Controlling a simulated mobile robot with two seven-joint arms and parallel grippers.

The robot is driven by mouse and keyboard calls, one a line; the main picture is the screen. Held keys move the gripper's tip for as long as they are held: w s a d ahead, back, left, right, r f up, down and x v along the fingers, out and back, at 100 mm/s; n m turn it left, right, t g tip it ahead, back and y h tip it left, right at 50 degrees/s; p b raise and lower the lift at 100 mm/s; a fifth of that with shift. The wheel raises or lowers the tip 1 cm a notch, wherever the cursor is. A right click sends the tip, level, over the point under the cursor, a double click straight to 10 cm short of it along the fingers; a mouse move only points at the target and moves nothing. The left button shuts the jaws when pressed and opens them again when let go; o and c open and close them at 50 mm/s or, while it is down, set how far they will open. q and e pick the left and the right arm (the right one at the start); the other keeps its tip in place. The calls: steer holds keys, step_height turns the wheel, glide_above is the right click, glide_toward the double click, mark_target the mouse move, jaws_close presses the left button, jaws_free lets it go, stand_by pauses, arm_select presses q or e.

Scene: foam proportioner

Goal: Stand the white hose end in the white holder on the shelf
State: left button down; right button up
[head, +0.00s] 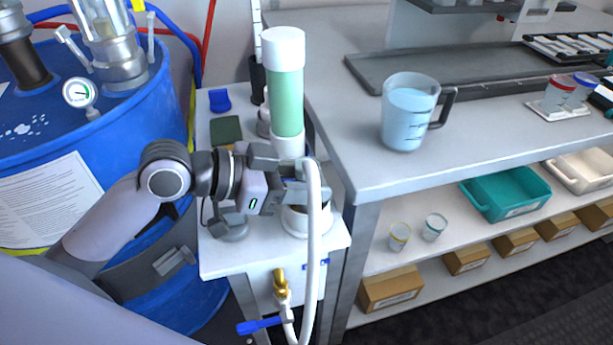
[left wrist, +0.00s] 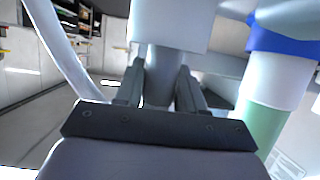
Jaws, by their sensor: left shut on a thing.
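The white hose (head: 314,225) loops up from a brass valve to my left gripper (head: 300,182). In the head view the fingers and hose cover most of that end. Right below the gripper, a white round cup-like piece (head: 294,222) sits on the small white shelf (head: 222,262). It looks like the holder, but the gripper partly hides it. I cannot tell whether the hose end touches it. My right gripper is not in view.
A green cylinder (head: 286,100) with a white cap stands close behind the gripper; it also shows in the left wrist view (left wrist: 263,125). A blue drum (head: 130,130) is at left. A bench with a jug (head: 408,115) is at right. The brass valve (head: 281,283) has a blue handle.

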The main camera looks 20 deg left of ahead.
arm_select(q)
steer(key=shift+f+b, duration=0.3)
steer(key=shift+f, duration=0.15)
steer(key=c, duration=1)
jaws_free()
steer(key=shift+o, duration=0.2)
steer(key=shift+f, duration=0.1)
steer(key=shift+v, duration=2.7)
steer(key=v, duration=0.5)
steer(key=shift+s+a+b, duration=0.15)
steer(key=shift+a+b, duration=0.1)
steer(key=shift+b, duration=0.15)
